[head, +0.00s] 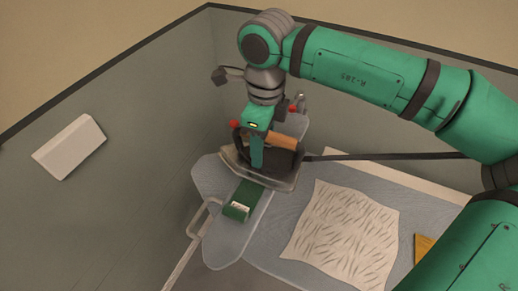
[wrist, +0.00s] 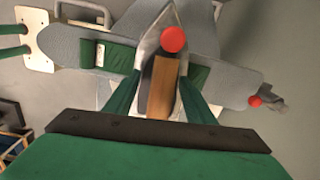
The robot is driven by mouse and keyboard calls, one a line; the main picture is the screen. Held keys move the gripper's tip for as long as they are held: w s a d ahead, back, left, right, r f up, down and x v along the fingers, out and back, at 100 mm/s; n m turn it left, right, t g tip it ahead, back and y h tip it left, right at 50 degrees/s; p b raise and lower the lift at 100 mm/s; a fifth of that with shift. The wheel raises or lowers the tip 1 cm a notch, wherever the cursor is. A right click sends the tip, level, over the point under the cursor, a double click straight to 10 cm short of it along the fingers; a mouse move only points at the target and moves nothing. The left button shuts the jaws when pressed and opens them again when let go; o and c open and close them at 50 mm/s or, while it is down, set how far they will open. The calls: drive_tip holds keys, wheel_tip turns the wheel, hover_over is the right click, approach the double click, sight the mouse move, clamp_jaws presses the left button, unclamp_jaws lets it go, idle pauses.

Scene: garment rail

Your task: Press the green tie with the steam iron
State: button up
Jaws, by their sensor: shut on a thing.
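The green tie (head: 240,200) lies lengthwise on the narrow grey ironing board (head: 220,248). In the wrist view the tie (wrist: 118,56) shows on both sides of the steam iron (wrist: 150,42), and its middle is hidden under the iron. The iron (head: 232,160) has a pale pointed body, a wooden handle and a red knob. My gripper (head: 257,158) is shut on the iron's handle, with one green finger on each side of it in the wrist view (wrist: 160,92). The iron is over the tie; I cannot tell whether it touches.
A pale cloth with dark dashes (head: 340,235) lies on the grey surface to the right. A yellow-brown piece (head: 424,246) is at its right. A dark strip (head: 385,156) runs from near the iron rightward. A white block (head: 69,147) is at the left wall.

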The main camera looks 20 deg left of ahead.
drive_tip(key=shift+w+r, duration=0.1)
drive_tip(key=shift+w, duration=0.35)
drive_tip(key=shift+w, duration=0.1)
drive_tip(key=shift+w+d, duration=0.15)
drive_tip(key=shift+w, duration=3.5)
drive_tip(key=shift+s, duration=3.85)
drive_tip(key=shift+s, duration=0.15)
drive_tip(key=shift+s+a, duration=0.2)
drive_tip(key=shift+s, duration=1.6)
drive_tip(key=shift+s, duration=0.1)
